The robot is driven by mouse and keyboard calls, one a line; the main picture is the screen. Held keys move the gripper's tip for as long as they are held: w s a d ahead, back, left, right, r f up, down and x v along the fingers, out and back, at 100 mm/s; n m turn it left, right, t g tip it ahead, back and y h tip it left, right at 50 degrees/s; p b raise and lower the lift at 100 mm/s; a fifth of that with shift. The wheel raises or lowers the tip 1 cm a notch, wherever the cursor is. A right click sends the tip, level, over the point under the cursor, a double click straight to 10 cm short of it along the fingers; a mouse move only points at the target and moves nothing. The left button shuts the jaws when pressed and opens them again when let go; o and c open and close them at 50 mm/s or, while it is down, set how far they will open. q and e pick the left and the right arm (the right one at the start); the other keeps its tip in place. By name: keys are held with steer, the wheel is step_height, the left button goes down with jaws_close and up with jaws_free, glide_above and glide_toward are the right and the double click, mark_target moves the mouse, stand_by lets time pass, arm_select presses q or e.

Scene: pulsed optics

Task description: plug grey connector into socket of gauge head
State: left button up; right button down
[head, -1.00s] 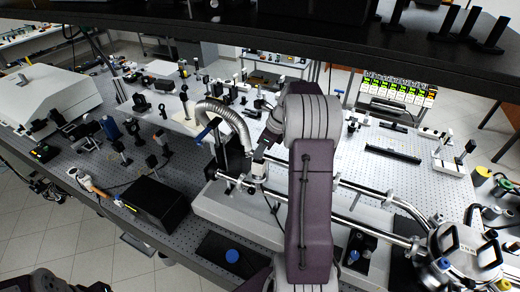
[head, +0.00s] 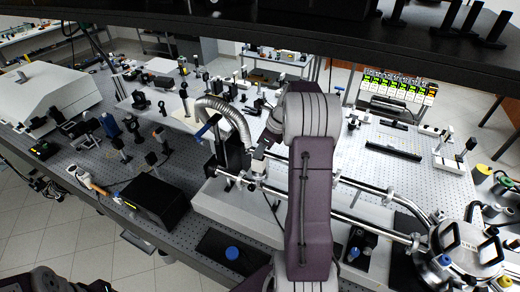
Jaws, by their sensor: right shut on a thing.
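My right arm comes up through the middle of the head view and bends over at the top. Its dark right gripper (head: 261,157) points down-left beside the steel pipework. It is shut on a small grey piece, seemingly the grey connector (head: 257,169), largely hidden by the jaws. A thin dark cable (head: 272,203) hangs below it. Metal fittings, probably including the gauge head (head: 250,184), sit at the left end of the pipes just below the gripper. The socket cannot be made out, nor whether the connector touches it. My left gripper is not in view.
A ribbed metal hose (head: 235,118) curves down just left of the gripper. Steel pipes (head: 345,217) run right to a round chamber (head: 468,245). A black box (head: 155,202) stands at the table's front left. A dark shelf (head: 300,40) spans the top.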

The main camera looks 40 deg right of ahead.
steer(key=c, duration=1.3)
jaws_free()
steer(key=shift+f, duration=0.1)
steer(key=shift+o, duration=0.6)
steer(key=w+p+v, duration=0.1)
steer(key=p+v, duration=0.2)
steer(key=v, duration=0.9)
steer(key=shift+a+r, duration=0.15)
steer(key=shift+r, duration=0.45)
steer(key=shift+w+f, duration=0.15)
